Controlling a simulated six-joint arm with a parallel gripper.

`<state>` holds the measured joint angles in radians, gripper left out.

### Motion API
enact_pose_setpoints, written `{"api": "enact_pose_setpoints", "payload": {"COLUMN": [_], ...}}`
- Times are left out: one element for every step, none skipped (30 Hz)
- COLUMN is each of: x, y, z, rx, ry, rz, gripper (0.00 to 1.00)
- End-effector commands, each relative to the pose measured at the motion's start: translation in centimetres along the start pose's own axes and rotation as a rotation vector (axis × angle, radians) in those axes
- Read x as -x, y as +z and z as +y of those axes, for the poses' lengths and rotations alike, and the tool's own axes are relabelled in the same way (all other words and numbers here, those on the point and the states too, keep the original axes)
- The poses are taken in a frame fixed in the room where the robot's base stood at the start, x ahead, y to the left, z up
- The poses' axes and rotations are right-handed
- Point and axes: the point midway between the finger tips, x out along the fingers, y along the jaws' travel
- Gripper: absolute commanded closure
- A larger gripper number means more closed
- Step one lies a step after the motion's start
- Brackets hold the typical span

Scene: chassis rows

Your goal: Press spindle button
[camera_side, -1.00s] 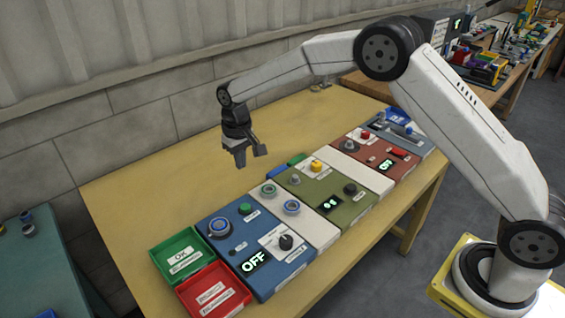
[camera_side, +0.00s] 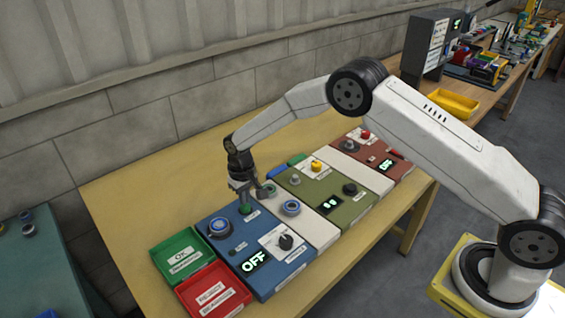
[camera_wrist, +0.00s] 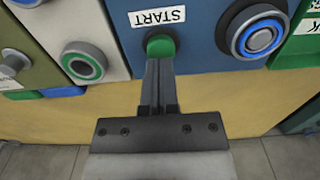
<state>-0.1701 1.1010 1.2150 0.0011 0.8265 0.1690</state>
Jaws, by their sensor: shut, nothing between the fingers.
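A blue panel (camera_side: 225,262) has an OFF display (camera_side: 257,262), a black knob (camera_side: 286,242), a blue-ringed round control (camera_side: 219,229) and a green button (camera_side: 246,210). In the wrist view the green button (camera_wrist: 160,45) sits beside an upside-down START label (camera_wrist: 157,17). No label reading spindle is legible. My gripper (camera_side: 244,203) is shut and empty, pointing down at the green button. In the wrist view the closed fingertips of my gripper (camera_wrist: 160,63) overlap the button's near edge. I cannot tell whether they touch it or whether it is pressed in.
A white panel (camera_side: 318,226) with ringed controls, a green panel (camera_side: 342,205) and a red panel (camera_side: 388,172) stand to the right. A green tray (camera_side: 180,252) and a red tray (camera_side: 214,290) lie at the left. The yellow tabletop (camera_side: 150,190) behind is clear.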

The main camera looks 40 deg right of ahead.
Motion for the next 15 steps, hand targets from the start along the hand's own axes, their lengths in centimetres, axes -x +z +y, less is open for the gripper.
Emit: {"api": "enact_pose_setpoints", "payload": {"x": [-0.43,-0.60,-0.80,-0.93,-1.03,-1.14,-1.19,-1.23,-1.25,-1.26,-1.26,-1.25,-1.24,-1.24,-1.24], "y": [0.00,-0.01,-0.03,-0.04,-0.04,-0.04,-0.04,-0.04,-0.04,-0.04,-0.04,-0.04,-0.04,-0.03,-0.03], "z": [0.00,-0.01,-0.01,-0.01,-0.01,-0.01,-0.02,-0.02,-0.02,-0.02,-0.02,-0.01,-0.01,-0.01,-0.01], "rx": [0.000,0.000,0.000,0.000,0.000,0.000,0.000,0.000,0.000,0.000,0.000,0.000,0.000,0.000,0.000], "ry": [0.000,0.000,-0.001,-0.001,-0.001,-0.001,-0.001,-0.001,-0.001,-0.001,-0.001,-0.001,-0.001,-0.001,-0.001], "rz": [0.000,0.000,0.001,0.001,0.001,0.001,0.002,0.002,0.002,0.002,0.002,0.002,0.002,0.002,0.002], "gripper": [1.00,1.00,1.00,1.00,1.00,1.00,1.00,1.00,1.00,1.00,1.00,1.00,1.00,1.00,1.00]}}
